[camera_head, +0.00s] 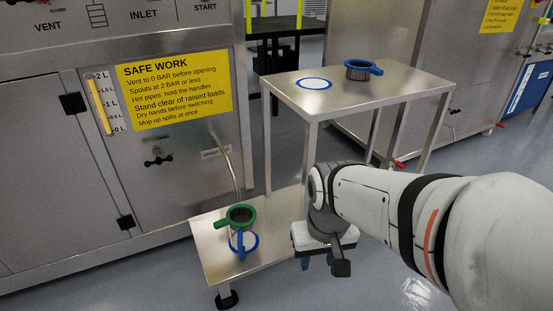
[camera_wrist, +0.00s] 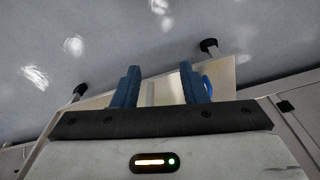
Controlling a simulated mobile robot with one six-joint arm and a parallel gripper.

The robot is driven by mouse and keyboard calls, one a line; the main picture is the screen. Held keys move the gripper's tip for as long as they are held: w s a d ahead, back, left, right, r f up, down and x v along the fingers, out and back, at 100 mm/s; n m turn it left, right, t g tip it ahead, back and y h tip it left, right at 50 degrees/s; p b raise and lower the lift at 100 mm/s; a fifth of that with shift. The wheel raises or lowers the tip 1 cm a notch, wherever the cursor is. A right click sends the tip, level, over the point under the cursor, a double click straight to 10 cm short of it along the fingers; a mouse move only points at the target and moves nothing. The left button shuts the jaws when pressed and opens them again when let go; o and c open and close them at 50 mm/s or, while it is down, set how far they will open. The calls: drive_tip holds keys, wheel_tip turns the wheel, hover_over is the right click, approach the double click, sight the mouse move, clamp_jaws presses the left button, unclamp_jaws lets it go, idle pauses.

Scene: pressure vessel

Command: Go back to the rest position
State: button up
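My gripper (camera_head: 318,262) hangs at the right of the low shelf (camera_head: 212,254), pointing down. In the wrist view its two blue fingers (camera_wrist: 160,85) stand apart with nothing between them. A dark metal cup with a green collar and handle (camera_head: 240,215) stands on the low shelf, left of my gripper and apart from it. A blue ring (camera_head: 254,241) lies in front of that cup, with an upright blue piece that I cannot make out. A cup with a blue collar and handle (camera_head: 362,70) stands on the upper table, beside a blue-rimmed white circle (camera_head: 314,84).
The steel upper table (camera_head: 335,99) and its legs stand just behind my gripper. A steel machine with a yellow safety sign (camera_head: 174,88) and a spout pipe (camera_head: 226,160) is at the left. Another steel cabinet is at the back right. Grey floor (camera_head: 350,290) is open in front.

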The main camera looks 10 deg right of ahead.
wheel_tip(320, 180, up, 39)
drive_tip(key=t+p, duration=0.1)
drive_tip(key=p, duration=3.4)
drive_tip(key=shift+s+d+f+t, duration=0.15)
drive_tip(key=shift+s+t, duration=0.1)
drive_tip(key=shift+t, duration=0.05)
